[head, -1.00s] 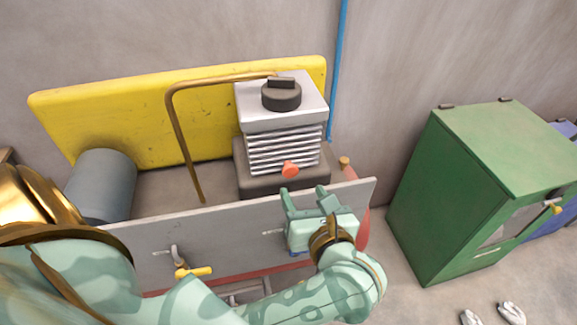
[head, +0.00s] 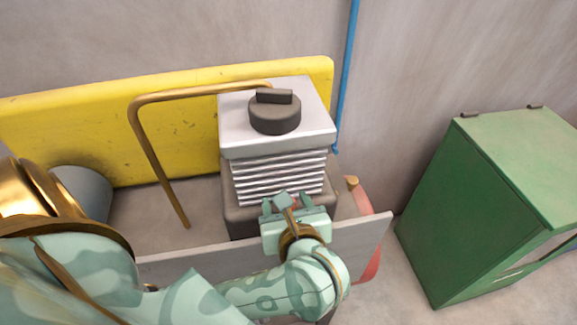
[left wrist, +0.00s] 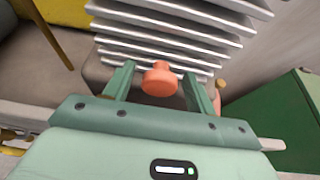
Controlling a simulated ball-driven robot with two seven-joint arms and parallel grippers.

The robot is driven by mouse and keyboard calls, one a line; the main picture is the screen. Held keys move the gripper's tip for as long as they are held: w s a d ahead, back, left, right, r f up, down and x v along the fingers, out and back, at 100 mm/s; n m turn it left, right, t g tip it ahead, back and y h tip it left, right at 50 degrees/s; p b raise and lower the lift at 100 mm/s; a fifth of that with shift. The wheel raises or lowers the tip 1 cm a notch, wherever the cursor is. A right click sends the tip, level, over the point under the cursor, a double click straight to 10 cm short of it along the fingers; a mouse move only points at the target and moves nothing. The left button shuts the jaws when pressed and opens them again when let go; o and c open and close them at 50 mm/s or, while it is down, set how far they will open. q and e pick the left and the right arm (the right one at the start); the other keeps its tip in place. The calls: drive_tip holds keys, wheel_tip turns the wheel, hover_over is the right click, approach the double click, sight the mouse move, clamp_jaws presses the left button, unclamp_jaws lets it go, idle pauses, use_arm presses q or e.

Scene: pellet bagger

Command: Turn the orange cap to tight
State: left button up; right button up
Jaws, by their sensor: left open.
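The orange cap (left wrist: 160,80) is a small round knob on the front of the finned machine, seen in the left wrist view just below the silver fins. My left gripper (left wrist: 158,82) is open, with one finger on each side of the cap. A gap shows between the cap and each finger. In the head view my left gripper (head: 284,203) is at the lower front of the machine and hides the cap. My right gripper is not in view.
The finned machine (head: 278,177) has a dark knob (head: 274,112) on top. A grey panel (head: 365,232) runs along the front, under my arm. A brown bent pipe (head: 150,150) rises to the left, and a green cabinet (head: 455,210) stands right.

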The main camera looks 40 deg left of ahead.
use_arm(q)
drive_tip(key=shift+w+a+f, duration=0.1)
drive_tip(key=shift+c, duration=0.4)
drive_tip(key=c, duration=0.9)
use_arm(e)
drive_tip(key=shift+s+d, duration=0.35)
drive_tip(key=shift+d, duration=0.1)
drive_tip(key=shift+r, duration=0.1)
